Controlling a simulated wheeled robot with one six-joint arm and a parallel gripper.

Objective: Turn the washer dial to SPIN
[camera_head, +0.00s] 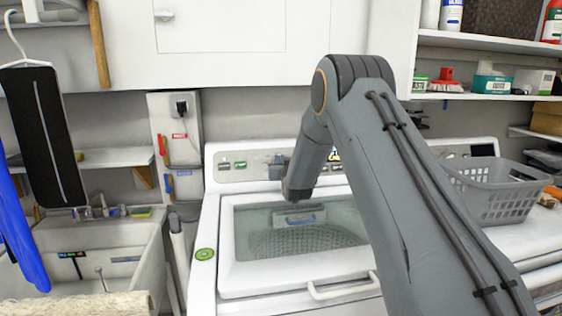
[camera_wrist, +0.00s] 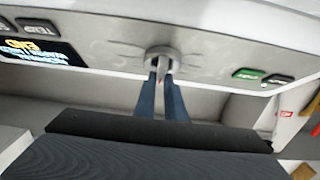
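The washer (camera_head: 206,262) is a white top-loader with a lidded window in the middle of the head view. Its grey round dial (camera_wrist: 163,54) is on the control panel at the top of the wrist view, with faint marks around it. My gripper (camera_wrist: 161,78) has its two blue-grey fingers pointing at the dial, one on each side of its raised grip, with only a narrow gap between them. They appear shut on this grip. In the head view my arm covers part of the panel, and the dial's pointing direction is too small to read.
The wrist view is upside down, with a lit display (camera_wrist: 42,48) at left and green and dark buttons (camera_wrist: 249,74) at right. A grey laundry basket (camera_head: 490,195) stands right of the washer. A sink (camera_head: 100,250) is at left. A white cabinet (camera_head: 240,40) hangs above.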

